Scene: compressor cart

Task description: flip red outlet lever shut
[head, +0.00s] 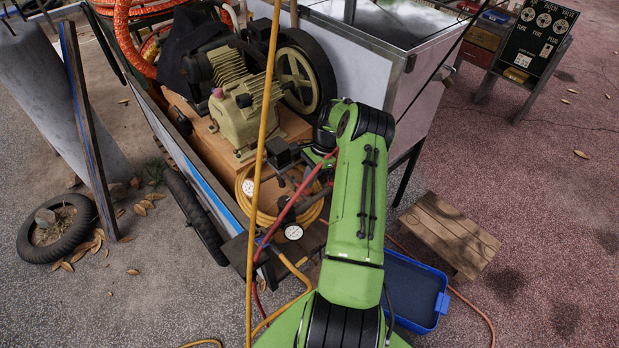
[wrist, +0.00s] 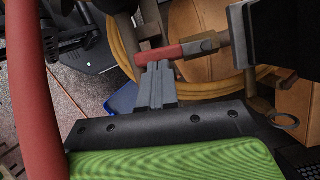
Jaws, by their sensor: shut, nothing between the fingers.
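The red outlet lever (wrist: 162,54) shows in the wrist view as a short red grip on a brass-coloured shank (wrist: 207,45), lying nearly level across the picture. My gripper (wrist: 158,68) is shut and empty, its grey fingertips just below the red grip near its left end. The tips overlap the grip's lower edge in the picture; I cannot tell whether they touch it. In the head view my green arm hides the gripper, and I cannot make out the lever there.
A red hose (head: 286,209) runs close beside my arm; a thick red tube fills the wrist view's left edge (wrist: 36,90). Coiled yellow hose (head: 248,203), gauges (head: 293,232) and the compressor (head: 243,106) crowd the cart. A blue tray (head: 412,288) and wooden step (head: 447,231) stand right.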

